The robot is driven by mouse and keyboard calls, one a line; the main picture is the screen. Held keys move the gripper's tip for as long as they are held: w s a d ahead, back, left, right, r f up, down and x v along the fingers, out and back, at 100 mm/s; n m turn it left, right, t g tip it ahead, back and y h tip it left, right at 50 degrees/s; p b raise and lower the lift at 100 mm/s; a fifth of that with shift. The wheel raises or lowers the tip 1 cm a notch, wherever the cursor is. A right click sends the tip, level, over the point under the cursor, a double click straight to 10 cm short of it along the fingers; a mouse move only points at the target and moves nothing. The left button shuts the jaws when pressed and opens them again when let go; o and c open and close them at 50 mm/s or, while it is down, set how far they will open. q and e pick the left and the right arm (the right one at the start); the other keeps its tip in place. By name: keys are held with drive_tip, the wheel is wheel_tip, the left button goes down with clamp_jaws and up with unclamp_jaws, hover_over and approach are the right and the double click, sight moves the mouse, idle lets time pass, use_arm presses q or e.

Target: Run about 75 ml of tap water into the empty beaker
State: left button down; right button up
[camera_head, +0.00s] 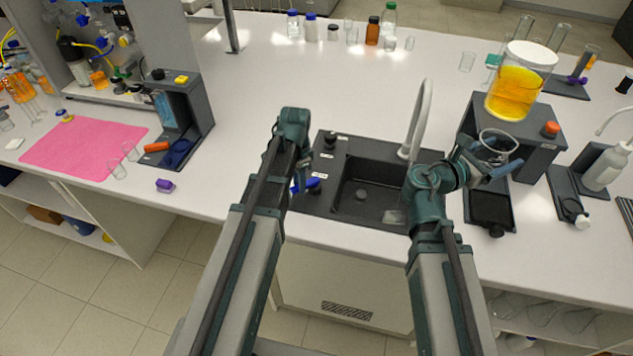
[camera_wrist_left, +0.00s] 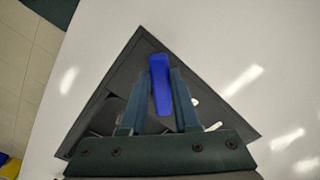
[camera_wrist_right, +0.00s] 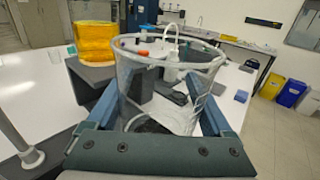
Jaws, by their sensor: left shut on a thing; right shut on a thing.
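My left gripper (camera_head: 303,182) is at the left side of the dark sink unit (camera_head: 345,212). It is shut on a blue tap handle (camera_head: 314,185), which stands between its fingers in the left wrist view (camera_wrist_left: 160,85). My right gripper (camera_head: 488,160) is shut on a clear glass beaker (camera_head: 498,138). The right wrist view shows the beaker (camera_wrist_right: 165,85) between the fingers, with no liquid visible in it. The beaker is held to the right of the pale curved tap spout (camera_head: 423,110), not under it. No water stream is visible.
A dark box (camera_head: 535,150) behind the beaker carries a jar of orange-yellow liquid (camera_head: 515,92). A dark tray (camera_head: 490,210) lies below my right gripper. A wash bottle (camera_head: 605,168) stands further right.

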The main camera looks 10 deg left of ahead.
use_arm(q)
drive_tip(key=c, duration=0.6)
unclamp_jaws()
drive_tip(key=shift+c, duration=0.2)
drive_tip(key=shift+r, duration=0.1)
use_arm(e)
drive_tip(key=shift+r, duration=0.1)
use_arm(q)
wheel_tip(320, 180, up, 12)
drive_tip(key=p, duration=1.2)
use_arm(e)
wheel_tip(320, 180, up, 12)
drive_tip(key=shift+f, duration=0.1)
